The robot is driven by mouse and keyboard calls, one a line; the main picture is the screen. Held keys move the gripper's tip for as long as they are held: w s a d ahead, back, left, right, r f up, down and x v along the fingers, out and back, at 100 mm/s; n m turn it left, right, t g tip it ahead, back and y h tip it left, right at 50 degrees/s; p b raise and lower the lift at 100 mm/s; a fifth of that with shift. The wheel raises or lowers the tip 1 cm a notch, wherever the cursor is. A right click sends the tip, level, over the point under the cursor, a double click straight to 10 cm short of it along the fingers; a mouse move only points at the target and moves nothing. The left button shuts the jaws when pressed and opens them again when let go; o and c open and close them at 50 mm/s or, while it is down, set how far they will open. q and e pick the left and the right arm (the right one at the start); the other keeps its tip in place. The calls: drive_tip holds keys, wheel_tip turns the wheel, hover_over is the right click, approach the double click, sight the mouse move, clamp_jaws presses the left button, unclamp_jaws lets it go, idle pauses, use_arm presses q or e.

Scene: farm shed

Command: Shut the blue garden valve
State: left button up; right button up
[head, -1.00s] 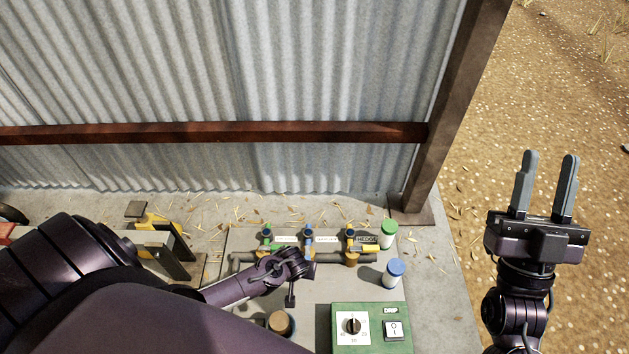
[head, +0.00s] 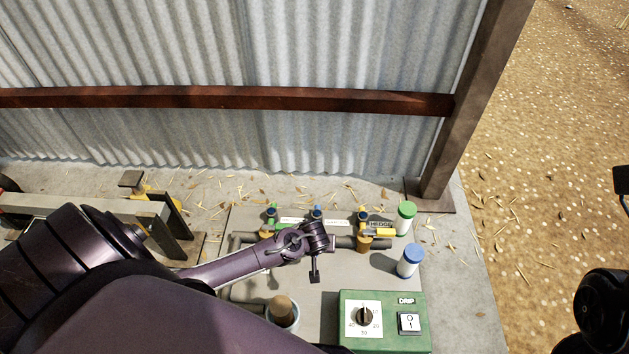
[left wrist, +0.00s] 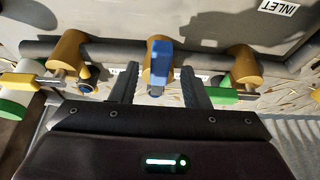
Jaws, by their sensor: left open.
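In the left wrist view, the blue valve handle (left wrist: 160,58) sits on a brass body on the grey pipe and points across the pipe. My left gripper (left wrist: 160,88) is open, with one finger on each side of the blue handle's lower end; I cannot tell whether they touch it. In the head view, the blue valve (head: 316,212) shows just behind my left wrist, which hides most of it and the fingers. Only a sliver of what looks like my right gripper (head: 622,182) shows at the right edge, fingers out of view.
A yellow valve handle (left wrist: 28,80) and a green one (left wrist: 213,96) flank the blue one, both along the pipe. A green-capped jar (head: 405,218), a blue-capped jar (head: 410,262) and a green control box (head: 382,336) stand right. A corrugated wall (head: 330,140) rises behind.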

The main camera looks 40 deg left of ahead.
use_arm(q)
drive_tip(key=shift+w+a+f, duration=0.1)
drive_tip(key=shift+w+f, duration=0.1)
drive_tip(key=shift+f, duration=0.3)
clamp_jaws()
